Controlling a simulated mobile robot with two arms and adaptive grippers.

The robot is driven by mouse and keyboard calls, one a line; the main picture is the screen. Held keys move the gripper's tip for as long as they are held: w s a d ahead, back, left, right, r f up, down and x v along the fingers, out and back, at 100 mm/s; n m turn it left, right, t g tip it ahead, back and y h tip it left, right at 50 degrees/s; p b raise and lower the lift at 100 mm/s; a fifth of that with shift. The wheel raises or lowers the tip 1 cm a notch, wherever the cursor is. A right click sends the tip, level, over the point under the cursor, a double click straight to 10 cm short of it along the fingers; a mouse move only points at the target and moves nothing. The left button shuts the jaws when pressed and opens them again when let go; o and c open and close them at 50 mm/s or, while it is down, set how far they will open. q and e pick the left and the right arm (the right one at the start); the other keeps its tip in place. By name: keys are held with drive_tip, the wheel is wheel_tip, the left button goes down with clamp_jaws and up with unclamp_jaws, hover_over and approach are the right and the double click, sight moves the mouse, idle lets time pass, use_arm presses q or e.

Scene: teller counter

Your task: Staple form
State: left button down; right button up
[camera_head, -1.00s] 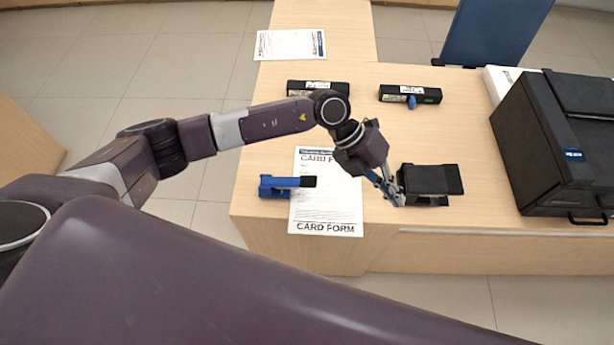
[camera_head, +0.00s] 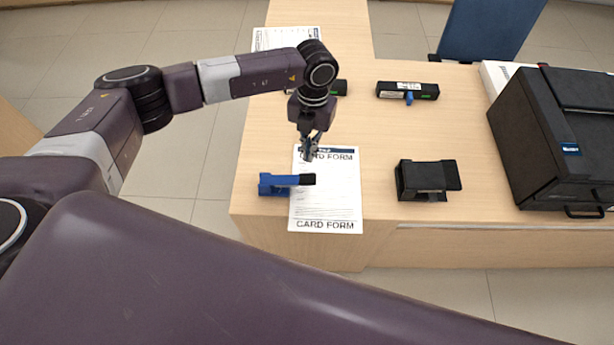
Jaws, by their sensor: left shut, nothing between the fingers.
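The card form (camera_head: 332,205) lies flat on the counter, its printed heading at the top and "CARD FORM" along its lower edge. A blue stapler (camera_head: 280,184) with a black end lies on the counter at the form's left side. Its black end overlaps the form's left edge. My left gripper (camera_head: 309,157) is shut and empty, above the upper part of the form and just above the stapler's black end. It hides a bit of the form's heading. My right gripper is not in view.
A black holder (camera_head: 427,180) stands right of the form, with clear counter between. A black device (camera_head: 407,91) with a blue knob lies behind; a similar one (camera_head: 341,87) is mostly behind my arm. A large black machine (camera_head: 560,140) fills the right. Another sheet (camera_head: 285,37) lies at the back.

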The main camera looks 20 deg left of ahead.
sight(308, 176)
use_arm(q)
drive_tip(key=shift+s+f+b, duration=0.2)
drive_tip(key=shift+f+b, duration=0.8)
drive_tip(key=shift+f, duration=0.75)
drive_tip(key=shift+s+f+b, duration=0.15)
drive_tip(key=shift+f+b, duration=0.8)
drive_tip(key=shift+f, duration=0.8)
